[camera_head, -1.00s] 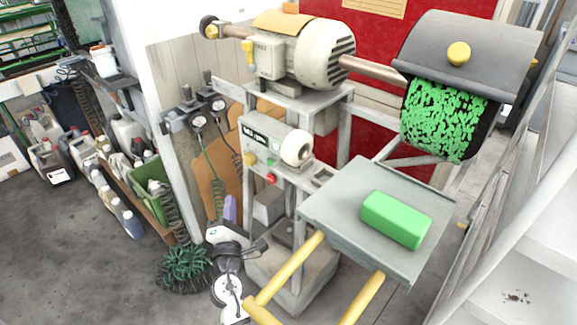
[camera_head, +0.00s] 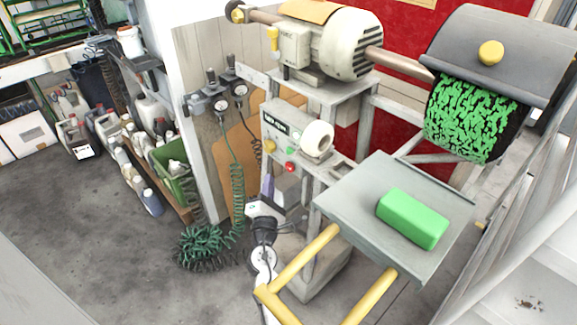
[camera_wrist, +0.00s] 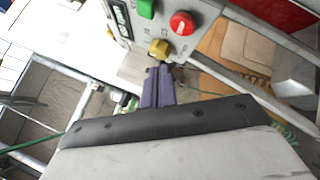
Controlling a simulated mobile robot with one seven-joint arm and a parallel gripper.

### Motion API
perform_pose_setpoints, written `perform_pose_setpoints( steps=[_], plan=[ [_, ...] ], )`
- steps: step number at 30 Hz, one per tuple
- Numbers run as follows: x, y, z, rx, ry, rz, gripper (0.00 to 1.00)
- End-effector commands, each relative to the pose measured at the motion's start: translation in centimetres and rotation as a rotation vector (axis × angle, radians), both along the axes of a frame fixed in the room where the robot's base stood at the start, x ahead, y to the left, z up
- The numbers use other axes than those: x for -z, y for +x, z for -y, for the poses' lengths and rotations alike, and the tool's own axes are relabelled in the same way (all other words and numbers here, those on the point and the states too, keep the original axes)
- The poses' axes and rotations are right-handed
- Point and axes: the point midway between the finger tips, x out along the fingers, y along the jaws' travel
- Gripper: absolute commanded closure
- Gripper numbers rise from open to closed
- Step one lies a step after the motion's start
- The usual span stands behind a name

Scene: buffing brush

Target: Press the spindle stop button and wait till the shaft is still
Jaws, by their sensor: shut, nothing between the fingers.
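The red button (camera_head: 290,167), which looks like the stop button, is on the grey control panel of the buffing machine; it also shows in the wrist view (camera_wrist: 183,23). A green button (camera_wrist: 147,8) and a yellow knob (camera_wrist: 160,48) sit near it. My gripper (camera_head: 267,182) has purple fingers, shut and empty, left of and below the red button. In the wrist view, the fingertips (camera_wrist: 159,70) are just below the yellow knob in the picture, apart from the red button. The shaft (camera_head: 400,63) runs from the motor to the green-speckled brush (camera_head: 470,118).
A white round knob-like part (camera_head: 317,138) juts from the panel's right side. A grey tray (camera_head: 345,185) with a green block (camera_head: 412,218) stands at right, above yellow rails (camera_head: 305,258). Coiled green hoses (camera_head: 237,195) hang at left. Bare floor lies left.

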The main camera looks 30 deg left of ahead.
Motion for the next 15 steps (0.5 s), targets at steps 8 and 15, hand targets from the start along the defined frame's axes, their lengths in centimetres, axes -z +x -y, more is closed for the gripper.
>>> perform_pose_setpoints(
  steps=[8,15],
  plan=[
    [-0.1,3.1,1.1,0.002,0.001,0.001,1.00],
    [0.0,3.8,1.4,0.000,0.001,0.000,1.00]
  ],
)
